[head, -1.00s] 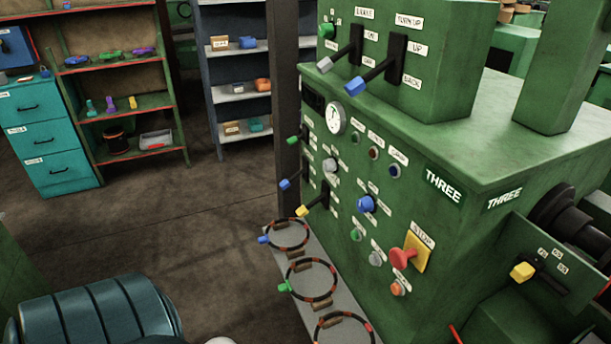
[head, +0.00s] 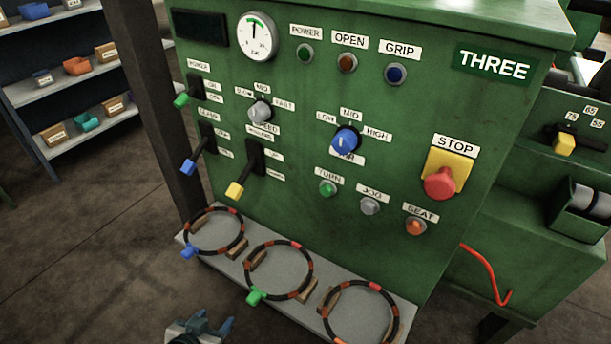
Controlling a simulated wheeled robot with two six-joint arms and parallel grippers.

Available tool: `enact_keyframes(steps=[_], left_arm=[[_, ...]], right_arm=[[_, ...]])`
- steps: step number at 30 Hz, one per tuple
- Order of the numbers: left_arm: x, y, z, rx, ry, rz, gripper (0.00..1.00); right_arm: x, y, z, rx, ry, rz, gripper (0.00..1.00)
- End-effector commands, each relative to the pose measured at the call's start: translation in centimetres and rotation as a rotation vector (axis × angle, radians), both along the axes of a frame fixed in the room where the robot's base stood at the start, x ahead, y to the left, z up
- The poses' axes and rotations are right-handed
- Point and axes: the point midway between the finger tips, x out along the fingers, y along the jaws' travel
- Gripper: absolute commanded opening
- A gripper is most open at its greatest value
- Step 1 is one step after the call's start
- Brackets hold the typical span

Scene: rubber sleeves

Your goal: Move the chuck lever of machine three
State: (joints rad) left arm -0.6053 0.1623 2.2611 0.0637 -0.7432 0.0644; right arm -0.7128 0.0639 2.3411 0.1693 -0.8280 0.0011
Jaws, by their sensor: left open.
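The green control panel (head: 300,140) of machine three fills the middle of the head view, with a "THREE" plate (head: 492,65). On its left side are a green-tipped lever (head: 182,100) under "POWER", a blue-tipped lever (head: 188,166) below it, and a yellow-tipped lever (head: 236,189) to the right. The small labels by the blue and yellow levers are too blurred to read surely, so I cannot tell which is the chuck lever. My left gripper (head: 214,328) shows at the bottom edge, open and empty, well below the levers. My right gripper is out of view.
A grey ledge (head: 232,262) below the panel holds three banded rings on wooden blocks. A red stop button (head: 440,183), a blue knob (head: 345,140) and a gauge (head: 257,37) are on the panel. A dark post (head: 150,90) stands left. Floor at left is clear.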

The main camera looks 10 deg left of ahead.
Motion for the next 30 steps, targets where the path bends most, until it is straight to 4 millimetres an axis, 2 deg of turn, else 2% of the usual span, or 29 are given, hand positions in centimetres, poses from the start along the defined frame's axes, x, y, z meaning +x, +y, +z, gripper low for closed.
enact_keyframes(steps=[1, 8, 12, 15, 18, 21, 26, 30], left_arm=[[2.0, 1.2, 0.8, 0.045, -0.059, -0.009, 0.52], [10.4, 6.8, 5.7, 0.260, -0.294, -0.031, 0.52], [15.8, 10.6, 9.7, 0.408, -0.442, -0.049, 0.52], [19.0, 13.2, 12.8, 0.507, -0.532, -0.064, 0.52], [21.0, 14.9, 15.1, 0.575, -0.592, -0.076, 0.52], [22.0, 15.7, 16.3, 0.608, -0.621, -0.081, 0.52], [23.4, 16.1, 16.7, 0.615, -0.629, -0.081, 0.52], [25.5, 16.2, 16.7, 0.611, -0.629, -0.080, 0.52]], right_arm=[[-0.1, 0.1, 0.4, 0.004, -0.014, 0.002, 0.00], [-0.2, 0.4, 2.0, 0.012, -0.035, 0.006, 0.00], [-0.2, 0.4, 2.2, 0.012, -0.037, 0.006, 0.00], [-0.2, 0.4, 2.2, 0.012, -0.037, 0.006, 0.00], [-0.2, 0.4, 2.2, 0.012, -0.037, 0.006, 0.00], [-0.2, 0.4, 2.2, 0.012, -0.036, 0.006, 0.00], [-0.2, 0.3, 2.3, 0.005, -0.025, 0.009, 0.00], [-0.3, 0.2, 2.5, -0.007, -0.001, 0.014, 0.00]])
